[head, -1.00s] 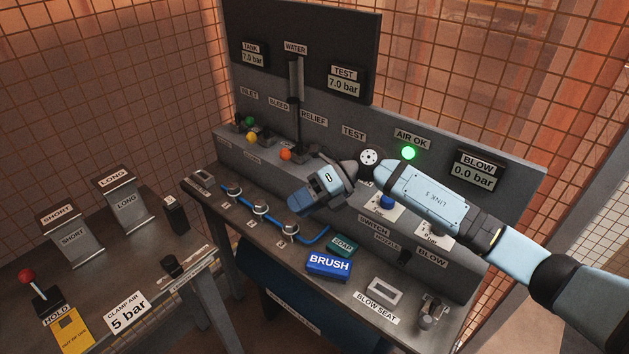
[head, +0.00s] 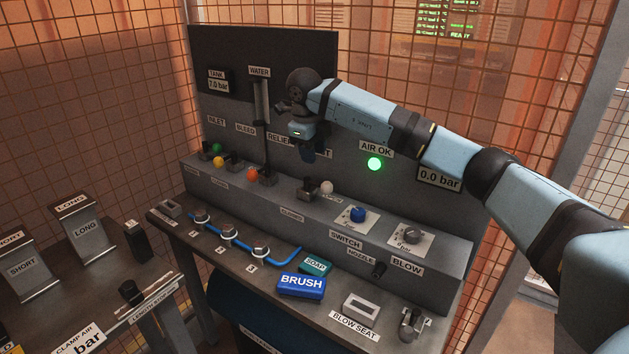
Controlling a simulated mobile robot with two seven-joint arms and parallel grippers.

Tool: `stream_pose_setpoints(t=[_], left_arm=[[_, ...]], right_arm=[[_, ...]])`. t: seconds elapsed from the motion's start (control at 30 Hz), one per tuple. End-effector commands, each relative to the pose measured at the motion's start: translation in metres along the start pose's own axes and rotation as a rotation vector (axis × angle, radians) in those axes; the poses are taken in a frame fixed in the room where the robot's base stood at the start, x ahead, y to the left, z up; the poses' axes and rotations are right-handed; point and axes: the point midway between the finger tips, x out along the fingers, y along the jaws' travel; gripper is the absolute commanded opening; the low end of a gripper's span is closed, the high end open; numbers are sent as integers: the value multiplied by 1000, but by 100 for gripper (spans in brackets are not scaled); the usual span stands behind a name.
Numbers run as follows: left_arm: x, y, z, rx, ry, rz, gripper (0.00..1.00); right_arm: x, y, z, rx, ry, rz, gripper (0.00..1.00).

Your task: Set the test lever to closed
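The test lever has a white ball knob (head: 327,187) and a dark base, on the sloped grey bench top below the partly hidden TEST label (head: 325,153). A "closed" plate (head: 292,213) is in front of it, to the left. The knob leans to the right of its base, away from that plate. My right gripper (head: 308,153) is above and behind the lever in the picture, in front of the panel, and apart from the knob. Its fingers are too hidden to tell open from shut. My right arm covers the test gauge. My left gripper is out of view.
Levers with green (head: 217,148), yellow (head: 218,162) and orange (head: 252,174) knobs stand to the left. A blue switch knob (head: 358,214) and a blow dial (head: 413,234) are to the right. The brush (head: 302,286) and soap (head: 316,265) lie in front.

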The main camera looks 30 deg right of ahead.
Motion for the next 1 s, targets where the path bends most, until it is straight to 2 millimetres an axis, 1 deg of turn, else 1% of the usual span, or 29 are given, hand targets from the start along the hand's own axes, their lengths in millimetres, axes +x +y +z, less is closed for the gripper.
stream_pose_setpoints(t=[0.03,0.2,0.3,0.4,0.6,0.87,0.9,0.97,1.0], left_arm=[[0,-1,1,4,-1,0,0],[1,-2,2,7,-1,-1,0],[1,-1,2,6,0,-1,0],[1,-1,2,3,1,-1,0],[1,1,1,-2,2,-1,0],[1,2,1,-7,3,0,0],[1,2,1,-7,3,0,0],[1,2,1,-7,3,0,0],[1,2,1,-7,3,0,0]], right_arm=[[14,1,-1,0,5,2,37],[49,1,0,0,2,2,37],[66,1,0,-1,1,3,37],[78,1,0,-1,1,3,37],[89,1,0,-1,-1,2,37],[90,1,0,-1,-1,2,37],[90,1,0,-1,-1,2,28],[90,1,0,-1,-1,2,14],[90,1,0,-1,-1,2,5]])
